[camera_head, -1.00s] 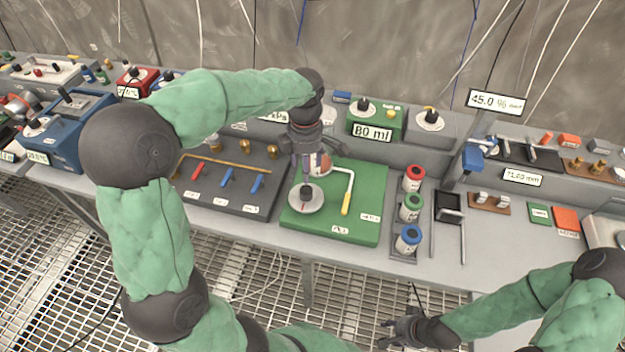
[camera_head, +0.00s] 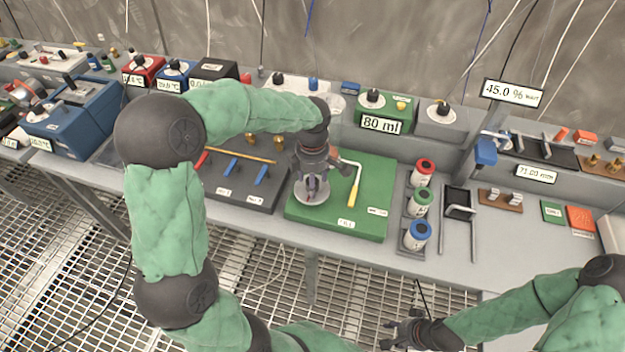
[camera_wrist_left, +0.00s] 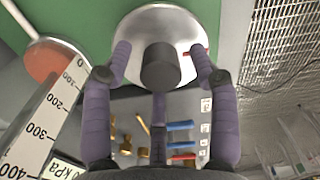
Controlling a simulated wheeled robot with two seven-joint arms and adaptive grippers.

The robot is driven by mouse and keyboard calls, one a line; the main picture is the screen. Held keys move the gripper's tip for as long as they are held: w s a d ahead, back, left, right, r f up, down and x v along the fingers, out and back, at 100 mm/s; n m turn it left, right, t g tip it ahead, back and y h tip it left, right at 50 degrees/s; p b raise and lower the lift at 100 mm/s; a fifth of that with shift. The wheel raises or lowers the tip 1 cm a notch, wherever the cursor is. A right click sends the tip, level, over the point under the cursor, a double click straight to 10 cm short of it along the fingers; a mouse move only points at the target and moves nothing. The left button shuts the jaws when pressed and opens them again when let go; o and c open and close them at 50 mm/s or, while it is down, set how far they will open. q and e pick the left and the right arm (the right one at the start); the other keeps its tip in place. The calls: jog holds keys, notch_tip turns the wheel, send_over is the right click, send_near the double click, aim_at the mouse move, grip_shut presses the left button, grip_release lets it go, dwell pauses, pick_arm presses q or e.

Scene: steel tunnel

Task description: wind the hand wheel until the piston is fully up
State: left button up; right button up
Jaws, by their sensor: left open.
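A round silver disc (camera_head: 310,195) with a dark middle knob and a red mark lies on the green board (camera_head: 370,222); it looks like the hand wheel. In the left wrist view the disc (camera_wrist_left: 150,22) and its knob (camera_wrist_left: 161,66) show close up. My left gripper (camera_head: 312,190) is over it, pointing down, with its purple fingers (camera_wrist_left: 160,62) spread around the knob, with gaps visible. A salmon round piece (camera_wrist_left: 52,62) sits beside a scale; I cannot tell whether it is the piston. My right gripper (camera_head: 398,334) is empty with fingers spread, low in front of the bench.
Bottles with red, green and blue caps (camera_head: 419,204) stand beside the board. A dark valve panel (camera_head: 232,188) lies left. An 80 ml display (camera_head: 381,124) is behind.

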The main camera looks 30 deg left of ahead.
pick_arm(q)
jog(key=c, duration=1.2)
jog(key=shift+o, duration=0.2)
